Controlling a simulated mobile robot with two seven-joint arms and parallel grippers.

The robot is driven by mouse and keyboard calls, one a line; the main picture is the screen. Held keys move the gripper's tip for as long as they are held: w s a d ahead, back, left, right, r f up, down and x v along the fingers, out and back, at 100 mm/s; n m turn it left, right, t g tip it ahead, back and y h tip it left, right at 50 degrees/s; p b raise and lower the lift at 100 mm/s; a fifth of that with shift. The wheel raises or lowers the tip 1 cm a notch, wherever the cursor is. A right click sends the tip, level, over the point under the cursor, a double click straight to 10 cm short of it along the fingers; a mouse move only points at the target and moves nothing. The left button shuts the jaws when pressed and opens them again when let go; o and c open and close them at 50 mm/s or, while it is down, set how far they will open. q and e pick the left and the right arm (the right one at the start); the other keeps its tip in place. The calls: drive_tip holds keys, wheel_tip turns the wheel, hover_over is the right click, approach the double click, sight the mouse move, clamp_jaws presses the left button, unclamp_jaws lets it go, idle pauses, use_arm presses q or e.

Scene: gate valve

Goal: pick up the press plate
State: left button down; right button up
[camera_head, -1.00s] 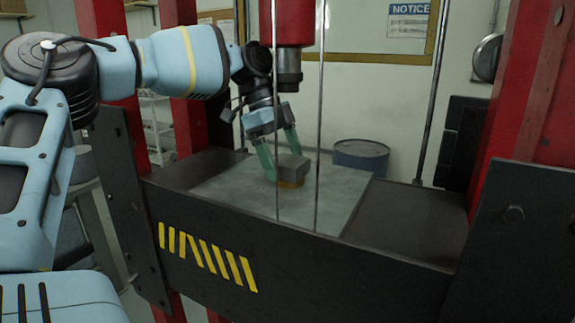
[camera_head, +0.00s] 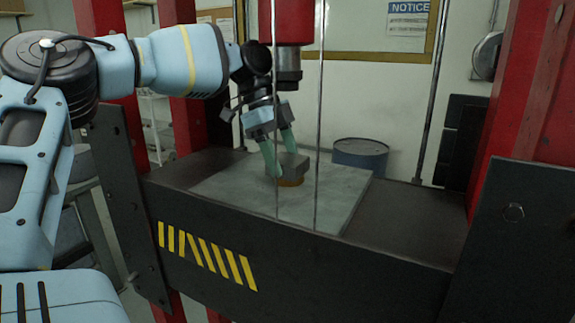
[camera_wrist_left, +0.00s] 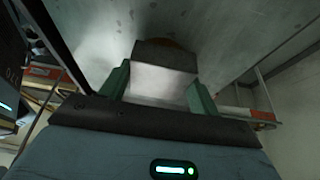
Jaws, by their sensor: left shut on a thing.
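The press plate (camera_head: 297,165) is a small grey block over a brownish round piece (camera_head: 291,182) on the press bed. My left gripper (camera_head: 283,160) reaches down from the upper left, its green fingers on two sides of the plate. In the left wrist view the plate (camera_wrist_left: 162,82) sits between both fingers, its near face bright and its far part dark. The gripper is shut on it. I cannot tell whether the plate is clear of the brown piece. My right gripper is not in view.
The light grey bed sheet (camera_head: 338,205) around the plate is bare. The press ram (camera_head: 288,68) hangs above. Two thin vertical rods (camera_head: 318,120) stand in front. Red posts (camera_head: 510,100) flank the press, and a blue drum (camera_head: 361,155) stands behind.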

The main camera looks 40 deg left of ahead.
use_arm(q)
drive_tip(key=shift+r, duration=0.2)
drive_tip(key=shift+r, duration=0.65)
drive_tip(key=shift+a+r, duration=0.1)
drive_tip(key=shift+a, duration=0.2)
drive_tip(key=s+a, duration=0.1)
drive_tip(key=a, duration=0.4)
drive_tip(key=s+a, duration=0.2)
drive_tip(key=a, duration=0.3)
drive_tip(key=s+a, duration=0.2)
drive_tip(key=a, duration=0.3)
drive_tip(key=shift+a+p, duration=0.35)
drive_tip(key=shift+s+a, duration=0.15)
drive_tip(key=shift+a, duration=0.3)
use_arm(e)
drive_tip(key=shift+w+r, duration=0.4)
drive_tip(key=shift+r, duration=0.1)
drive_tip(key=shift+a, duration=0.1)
